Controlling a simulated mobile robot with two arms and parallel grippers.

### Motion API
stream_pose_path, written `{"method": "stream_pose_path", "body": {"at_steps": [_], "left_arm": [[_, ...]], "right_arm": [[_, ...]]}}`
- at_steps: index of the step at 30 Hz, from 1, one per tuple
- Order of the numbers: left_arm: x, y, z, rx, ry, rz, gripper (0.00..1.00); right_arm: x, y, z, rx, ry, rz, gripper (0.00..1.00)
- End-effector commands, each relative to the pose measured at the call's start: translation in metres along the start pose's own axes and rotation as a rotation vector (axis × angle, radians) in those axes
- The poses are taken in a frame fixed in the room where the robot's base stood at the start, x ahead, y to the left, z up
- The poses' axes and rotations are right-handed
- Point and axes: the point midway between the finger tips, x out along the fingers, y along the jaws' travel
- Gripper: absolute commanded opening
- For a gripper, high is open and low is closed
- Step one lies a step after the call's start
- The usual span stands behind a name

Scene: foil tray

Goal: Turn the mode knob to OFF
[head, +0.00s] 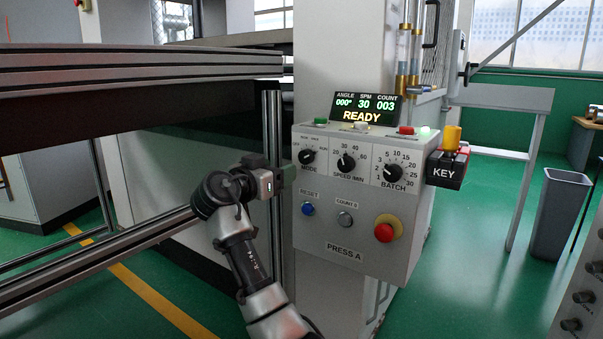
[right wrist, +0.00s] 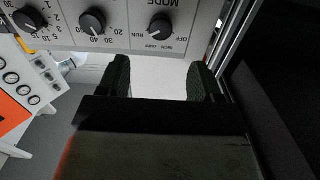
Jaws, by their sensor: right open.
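The mode knob (head: 307,156) is a black round knob at the upper left of the grey control panel (head: 362,232). In the right wrist view the mode knob (right wrist: 160,27) appears upside down, with OFF, INCH and RUN labels around it. Its pointer seems to face the RUN side there; the head view is too small to confirm. My right gripper (head: 283,176) is just left of and in front of the knob. Its two dark fingers (right wrist: 160,76) are open and empty, with the knob beyond their tips, apart from them. My left gripper is not in view.
The speed knob (head: 346,163) and batch knob (head: 390,172) sit right of the mode knob. The display (head: 366,109) reads READY. A metal frame post (head: 271,130) stands close left.

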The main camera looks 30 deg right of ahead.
Motion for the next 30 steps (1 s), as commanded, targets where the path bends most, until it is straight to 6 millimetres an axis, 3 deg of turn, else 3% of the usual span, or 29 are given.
{"method": "stream_pose_path", "body": {"at_steps": [15,21,29,30], "left_arm": [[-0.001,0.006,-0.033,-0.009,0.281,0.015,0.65],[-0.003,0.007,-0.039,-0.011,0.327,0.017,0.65],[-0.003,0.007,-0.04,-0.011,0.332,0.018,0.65],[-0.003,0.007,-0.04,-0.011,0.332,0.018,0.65]], "right_arm": [[0.088,-0.001,0.001,-0.006,0.0,-0.002,0.65],[0.101,-0.001,0.001,-0.006,-0.002,-0.003,0.65],[0.102,-0.001,0.001,-0.006,-0.001,-0.004,0.65],[0.102,-0.001,0.001,-0.006,-0.002,-0.004,0.61]]}}
